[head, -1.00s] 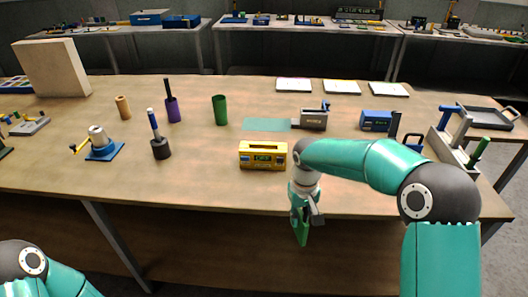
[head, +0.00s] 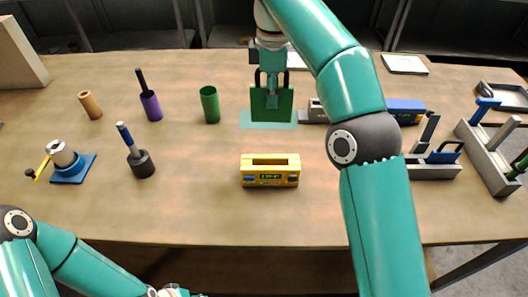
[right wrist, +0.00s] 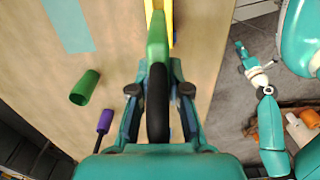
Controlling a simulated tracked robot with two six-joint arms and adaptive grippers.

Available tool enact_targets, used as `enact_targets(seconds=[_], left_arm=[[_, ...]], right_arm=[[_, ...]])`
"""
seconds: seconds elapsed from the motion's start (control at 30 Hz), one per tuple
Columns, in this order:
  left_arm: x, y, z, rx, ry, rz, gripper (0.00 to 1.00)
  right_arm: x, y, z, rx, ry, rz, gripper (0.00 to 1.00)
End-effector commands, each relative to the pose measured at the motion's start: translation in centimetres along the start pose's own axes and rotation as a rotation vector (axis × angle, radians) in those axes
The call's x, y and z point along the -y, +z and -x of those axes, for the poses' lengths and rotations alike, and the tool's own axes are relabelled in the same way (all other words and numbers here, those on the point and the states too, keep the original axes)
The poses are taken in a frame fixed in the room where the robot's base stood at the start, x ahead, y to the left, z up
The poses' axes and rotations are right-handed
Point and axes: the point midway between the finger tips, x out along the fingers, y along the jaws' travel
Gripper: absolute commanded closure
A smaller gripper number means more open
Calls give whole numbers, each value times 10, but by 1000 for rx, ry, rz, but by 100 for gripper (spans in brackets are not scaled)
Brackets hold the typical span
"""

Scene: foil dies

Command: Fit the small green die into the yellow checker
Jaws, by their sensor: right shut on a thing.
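My right gripper (head: 271,88) is shut on the dark handle of the green die (head: 286,102), a flat green plate hanging below it. In the head view they are in front of the teal mat's back edge; the gap below is unclear. In the right wrist view the black handle (right wrist: 158,103) sits between the fingers, with the green die (right wrist: 157,38) beyond. The yellow checker (head: 270,178), a box with a long slot on top, stands nearer the table front, apart from the die; part of it shows in the right wrist view (right wrist: 169,20). My left arm is low at left; its gripper's jaws are unclear.
The teal mat (head: 254,122) lies behind the checker. A green cup (head: 210,106), a purple cup (head: 151,106) and a dark holder (head: 142,165) stand to the left. A blue device (head: 406,108) and a grey rack (head: 487,160) are at right. The table around the checker is clear.

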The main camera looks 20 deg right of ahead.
Motion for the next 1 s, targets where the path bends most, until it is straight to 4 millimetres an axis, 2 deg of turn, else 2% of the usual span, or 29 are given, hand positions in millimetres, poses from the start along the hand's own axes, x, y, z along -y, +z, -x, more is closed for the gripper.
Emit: enact_targets(seconds=[0.07, 0.17, 0.5, 0.73, 1.0], left_arm=[[1, 0, -2, 1, 0, 0, 60], [5, 0, -13, 1, 0, 0, 60], [22, 0, -60, 2, 0, 0, 60], [26, 0, -71, 1, 0, 0, 60], [27, 0, -74, 1, 0, 0, 60]], right_arm=[[2, 2, 2, 0, 1, 23, 100], [3, 3, -10, 1, -1, 36, 100], [4, 1, -93, 2, -3, 40, 100], [4, -1, -140, 0, -1, 42, 100], [3, -2, -161, 0, 0, 42, 100]])
